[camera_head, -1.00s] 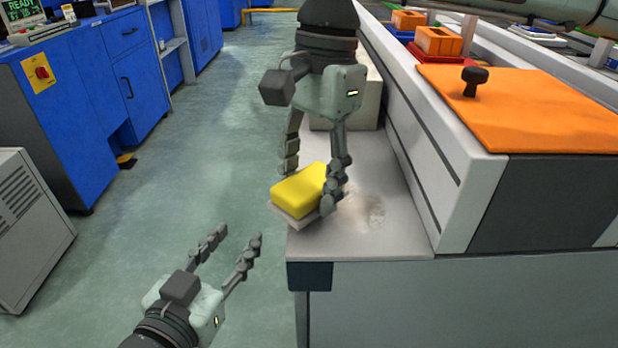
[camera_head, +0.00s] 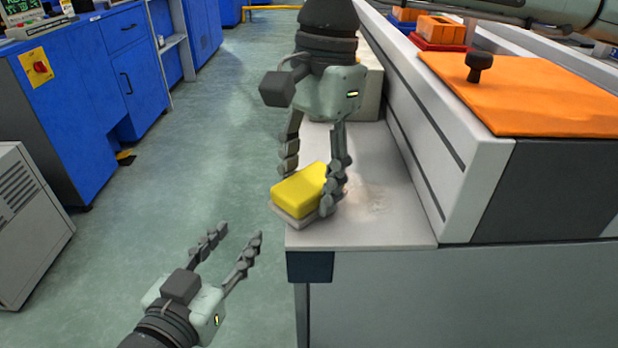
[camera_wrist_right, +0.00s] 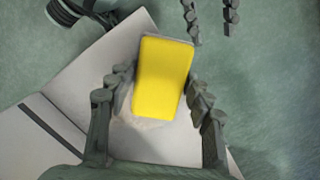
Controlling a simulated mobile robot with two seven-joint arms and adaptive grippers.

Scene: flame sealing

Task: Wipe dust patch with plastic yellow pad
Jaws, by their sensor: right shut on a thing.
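The yellow pad (camera_head: 299,191) has a pale grey underside and is low at the near left corner of the light grey ledge (camera_head: 372,232). My right gripper (camera_head: 312,180) comes from above and is shut on the pad, one finger on each side. In the right wrist view the pad (camera_wrist_right: 162,78) sits between the two fingers (camera_wrist_right: 158,95). A faint brownish dust patch (camera_head: 372,198) lies on the ledge just right of the pad, and dust also shows under the pad in the wrist view (camera_wrist_right: 128,112). My left gripper (camera_head: 228,255) is open and empty, left of the ledge.
A long light-walled machine (camera_head: 425,140) borders the ledge on the right, with an orange cover (camera_head: 530,95) and black knob on top. A pale box (camera_head: 369,95) stands at the ledge's far end. Green floor (camera_head: 215,190) is free to the left.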

